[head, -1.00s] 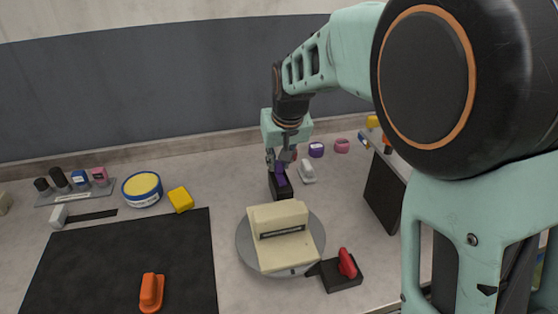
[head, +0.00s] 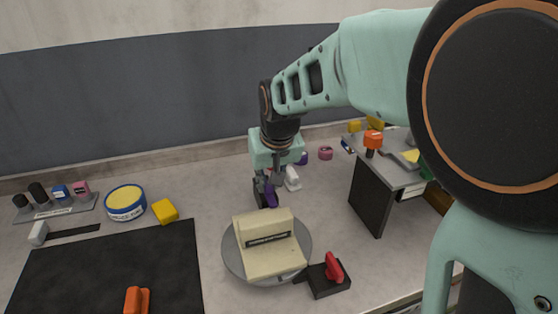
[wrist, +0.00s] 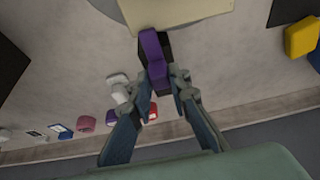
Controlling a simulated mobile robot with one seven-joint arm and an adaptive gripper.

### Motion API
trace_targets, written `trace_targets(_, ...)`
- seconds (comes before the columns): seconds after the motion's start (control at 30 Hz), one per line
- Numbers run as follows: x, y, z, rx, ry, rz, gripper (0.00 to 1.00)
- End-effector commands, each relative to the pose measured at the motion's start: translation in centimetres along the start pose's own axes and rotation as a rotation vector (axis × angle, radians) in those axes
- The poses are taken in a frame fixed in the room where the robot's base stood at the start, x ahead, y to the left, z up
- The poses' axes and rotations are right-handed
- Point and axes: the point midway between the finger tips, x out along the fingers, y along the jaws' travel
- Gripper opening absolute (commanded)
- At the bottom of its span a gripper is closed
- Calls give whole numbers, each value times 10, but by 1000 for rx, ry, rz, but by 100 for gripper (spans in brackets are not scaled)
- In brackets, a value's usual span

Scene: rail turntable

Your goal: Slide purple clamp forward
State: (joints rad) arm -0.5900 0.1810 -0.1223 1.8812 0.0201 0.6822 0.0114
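The purple clamp (head: 270,198) has a dark base (head: 258,194) and stands just behind the turntable in the head view. In the wrist view the purple clamp (wrist: 153,48) reaches close to the beige block's edge. My gripper (head: 266,180) is lowered onto the clamp. In the wrist view the fingertips of my gripper (wrist: 167,78) are close together on either side of the purple part, which looks pinched between them. The beige block (head: 269,258) sits on the grey round turntable (head: 234,266).
A red-handled clamp (head: 333,268) stands at the turntable's front right. A white clamp (head: 292,178) is close to the right of my gripper. A dark-sided raised stand (head: 368,198) is at right. A black mat (head: 110,265) lies at left.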

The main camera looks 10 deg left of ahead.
Motion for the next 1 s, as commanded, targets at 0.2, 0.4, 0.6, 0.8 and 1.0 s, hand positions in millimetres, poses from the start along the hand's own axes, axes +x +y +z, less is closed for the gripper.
trace_targets(0.2,0,0,3,0,-9,0,35)
trace_targets(0.4,0,0,2,0,-7,0,35)
trace_targets(0.6,-17,0,1,0,-3,-1,35)
trace_targets(0.8,-52,0,1,-1,-4,0,35)
trace_targets(1.0,-72,0,2,1,-7,0,35)
